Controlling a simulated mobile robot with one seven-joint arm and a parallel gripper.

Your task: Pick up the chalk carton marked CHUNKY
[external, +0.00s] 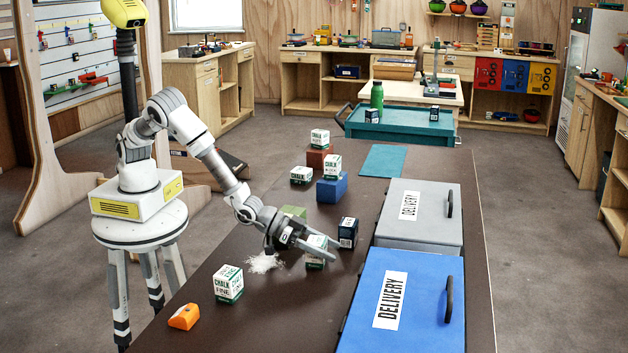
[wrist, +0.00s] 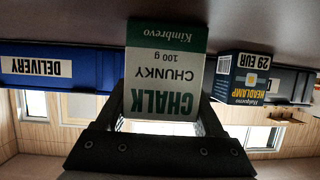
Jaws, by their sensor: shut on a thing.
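The chalk carton marked CHUNKY (wrist: 165,70) is white and green and fills the middle of the wrist view, where it appears upside down. It reads "CHALK CHUNKY 100 g Kimbrevo". My gripper (wrist: 160,110) is shut on it, one finger at each side. In the external view my gripper (external: 318,245) reaches down over the table with the carton (external: 315,262) between its fingers, which partly hide it. I cannot tell whether the carton touches the tabletop. Other chalk cartons stand around: one marked FINE (external: 228,284) near the front, one on a blue block (external: 332,167).
A dark headlamp box (external: 348,232) stands close to the right of my gripper. Grey (external: 425,208) and blue (external: 420,300) delivery boxes line the right side. White powder (external: 265,263), a green block (external: 293,212) and an orange item (external: 184,317) lie on the table.

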